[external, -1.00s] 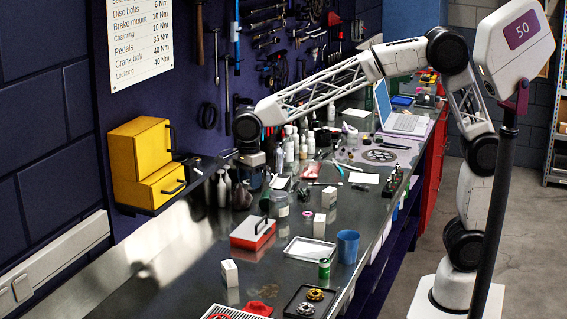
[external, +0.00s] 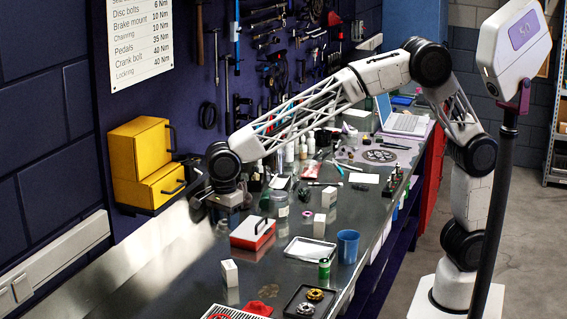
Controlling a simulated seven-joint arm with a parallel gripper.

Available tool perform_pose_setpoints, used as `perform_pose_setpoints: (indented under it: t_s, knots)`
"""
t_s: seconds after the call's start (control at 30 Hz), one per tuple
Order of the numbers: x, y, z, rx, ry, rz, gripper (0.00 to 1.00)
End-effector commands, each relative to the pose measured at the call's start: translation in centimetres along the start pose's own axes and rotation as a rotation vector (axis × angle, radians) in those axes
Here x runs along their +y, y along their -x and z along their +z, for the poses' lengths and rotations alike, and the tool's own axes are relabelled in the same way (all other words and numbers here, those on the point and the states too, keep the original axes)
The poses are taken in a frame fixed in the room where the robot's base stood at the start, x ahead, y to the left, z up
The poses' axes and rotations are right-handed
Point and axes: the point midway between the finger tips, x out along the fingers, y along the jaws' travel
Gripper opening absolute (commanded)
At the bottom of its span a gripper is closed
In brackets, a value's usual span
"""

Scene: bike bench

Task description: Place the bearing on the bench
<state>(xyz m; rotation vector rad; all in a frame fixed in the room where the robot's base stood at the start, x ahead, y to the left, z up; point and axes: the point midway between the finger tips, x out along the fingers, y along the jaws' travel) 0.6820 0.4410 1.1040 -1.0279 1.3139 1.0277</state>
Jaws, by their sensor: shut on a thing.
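My gripper (external: 222,222) is in the external view at the left back of the bench, pointing down below the round dark wrist joint. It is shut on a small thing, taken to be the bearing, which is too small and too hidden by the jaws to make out. The dark steel bench (external: 205,268) runs from the front left to the back right. The gripper is close over its back part, below the yellow drawers. I cannot tell whether the held thing touches the bench.
Yellow drawers (external: 142,163) stick out from the wall behind. A shallow tray (external: 310,249), blue cup (external: 348,246) and white box (external: 229,273) stand nearer. Bare bench lies left of the white box.

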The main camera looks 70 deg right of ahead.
Motion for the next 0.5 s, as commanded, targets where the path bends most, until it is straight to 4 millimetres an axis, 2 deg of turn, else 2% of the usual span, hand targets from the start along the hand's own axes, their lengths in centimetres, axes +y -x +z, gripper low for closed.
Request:
perform_pose_setpoints:
  t_s: [0.1, 0.5]
  knots:
    - [0.2, -0.9, 2.9, 0.001, 0.042, 0.001, 0.21]
    - [1.6, -4.0, 11.8, 0.001, 0.176, 0.001, 0.21]
